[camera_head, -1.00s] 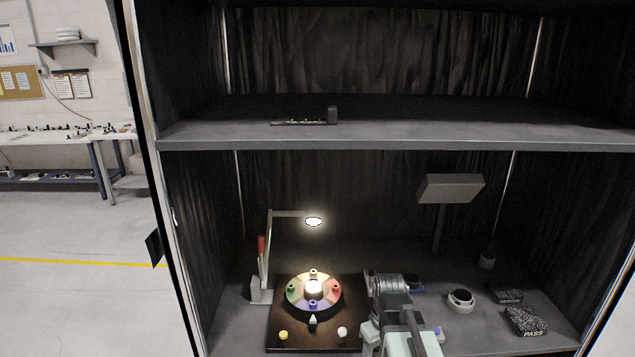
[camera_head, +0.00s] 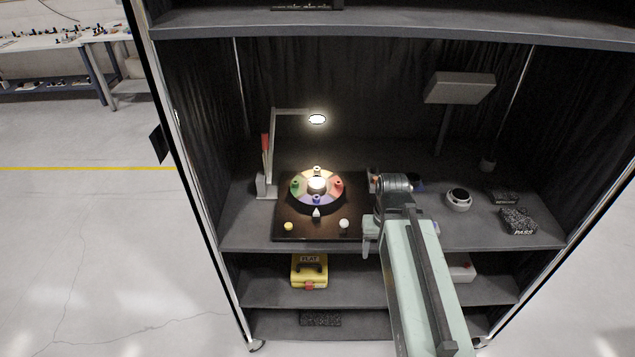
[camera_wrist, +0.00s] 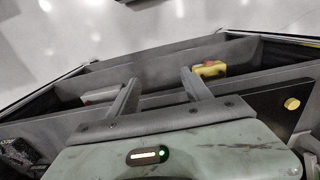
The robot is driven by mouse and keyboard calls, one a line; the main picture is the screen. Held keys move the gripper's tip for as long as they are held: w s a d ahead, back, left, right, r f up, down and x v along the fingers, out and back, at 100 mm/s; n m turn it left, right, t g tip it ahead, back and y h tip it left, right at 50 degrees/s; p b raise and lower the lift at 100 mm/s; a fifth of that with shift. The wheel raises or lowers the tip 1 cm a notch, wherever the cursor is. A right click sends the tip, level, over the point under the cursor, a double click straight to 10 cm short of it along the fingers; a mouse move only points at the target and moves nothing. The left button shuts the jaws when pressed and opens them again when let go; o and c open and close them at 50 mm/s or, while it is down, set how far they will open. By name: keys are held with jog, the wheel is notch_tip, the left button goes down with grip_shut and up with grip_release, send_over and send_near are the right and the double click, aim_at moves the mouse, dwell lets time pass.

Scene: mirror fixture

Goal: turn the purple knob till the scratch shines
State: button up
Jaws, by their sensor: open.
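On the middle shelf, a round wheel (camera_head: 298,202) with coloured segments and coloured pegs sits on a dark board (camera_head: 278,225). A blue-purple peg (camera_head: 316,199) stands at its front. I cannot tell which of these is the task's knob. My gripper (camera_wrist: 160,86) is open, with nothing between its fingers in the wrist view. No scratch can be made out.
A lit lamp (camera_head: 317,119) hangs over the wheel. A grey ring-shaped part (camera_head: 459,199) and dark speckled blocks (camera_head: 518,221) lie right. A yellow box (camera_head: 309,271) stands on the shelf below.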

jog(key=w+r+m+p, duration=0.2)
jog(key=w+m, duration=0.1)
jog(key=w, duration=0.2)
jog(key=w+r+m+p, duration=0.2)
jog(key=w+m, duration=0.2)
jog(key=w+r+m+p, duration=0.1)
jog(key=w+m, duration=0.2)
jog(key=w, duration=0.2)
jog(key=shift+w+d+r+p, duration=0.3)
jog(key=shift+d+r+p, duration=0.1)
jog(key=shift+r+p, duration=0.35)
jog(key=shift+s+d+f, duration=0.1)
jog(key=shift+s+f, duration=0.05)
notch_tip(320, 180, down, 8)
jog(key=b, duration=0.8)
grip_shut()
